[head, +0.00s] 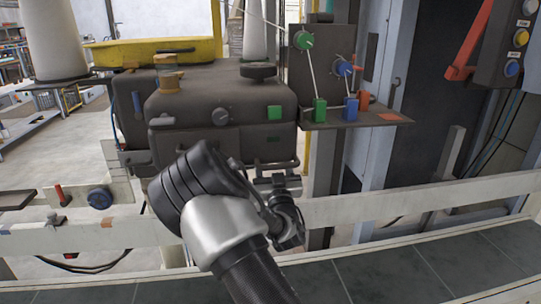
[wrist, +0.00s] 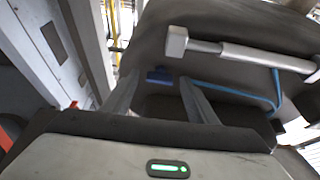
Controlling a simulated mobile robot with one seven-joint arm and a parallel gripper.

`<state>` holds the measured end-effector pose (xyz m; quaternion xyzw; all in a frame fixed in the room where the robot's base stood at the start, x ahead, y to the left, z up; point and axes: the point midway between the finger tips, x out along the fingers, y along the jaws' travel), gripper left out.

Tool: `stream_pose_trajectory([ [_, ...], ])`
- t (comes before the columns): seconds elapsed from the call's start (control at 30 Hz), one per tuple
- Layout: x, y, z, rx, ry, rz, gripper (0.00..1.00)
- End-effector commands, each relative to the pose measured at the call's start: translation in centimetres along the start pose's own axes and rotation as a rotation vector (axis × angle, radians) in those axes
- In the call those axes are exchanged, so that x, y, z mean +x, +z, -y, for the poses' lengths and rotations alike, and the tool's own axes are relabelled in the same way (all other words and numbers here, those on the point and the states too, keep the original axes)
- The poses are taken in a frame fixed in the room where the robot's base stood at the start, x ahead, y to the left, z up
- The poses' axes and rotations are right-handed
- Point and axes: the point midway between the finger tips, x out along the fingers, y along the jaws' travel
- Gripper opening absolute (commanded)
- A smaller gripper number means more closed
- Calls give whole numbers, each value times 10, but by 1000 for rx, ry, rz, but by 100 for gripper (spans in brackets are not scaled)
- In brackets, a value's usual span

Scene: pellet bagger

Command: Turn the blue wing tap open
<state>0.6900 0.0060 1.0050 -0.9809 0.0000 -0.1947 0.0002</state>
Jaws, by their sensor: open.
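A small blue piece that looks like the blue wing tap (wrist: 159,75) shows in the wrist view, under the dark machine body. It appears between and beyond the two fingers of my gripper (wrist: 160,88), which are spread apart with nothing between them. I cannot tell which way its wings point. In the head view my gripper (head: 284,208) is in front of the machine's lower front. Its fingertips cannot be made out there, and I cannot make out the tap there.
A pale bar with a square end (wrist: 230,52) crosses above the fingers at the right. A blue hose (wrist: 232,96) runs below it. In the head view the dark machine (head: 222,95) stands behind a white rail (head: 420,200). A side shelf (head: 365,118) carries green and blue fittings.

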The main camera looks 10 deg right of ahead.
Motion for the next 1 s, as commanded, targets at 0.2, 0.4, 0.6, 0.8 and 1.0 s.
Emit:
stream_pose_trajectory([
  [0.2, 0, 0, 0, 0, 0, 0, 53],
  [0.4, 0, 0, 0, 0, 0, 0, 21],
  [0.6, 0, 0, 0, -4, -1, -1, 12],
  [0.8, 0, 0, -2, -47, -18, -2, 12],
  [1.0, -1, 1, -3, -157, -64, -2, 12],
])
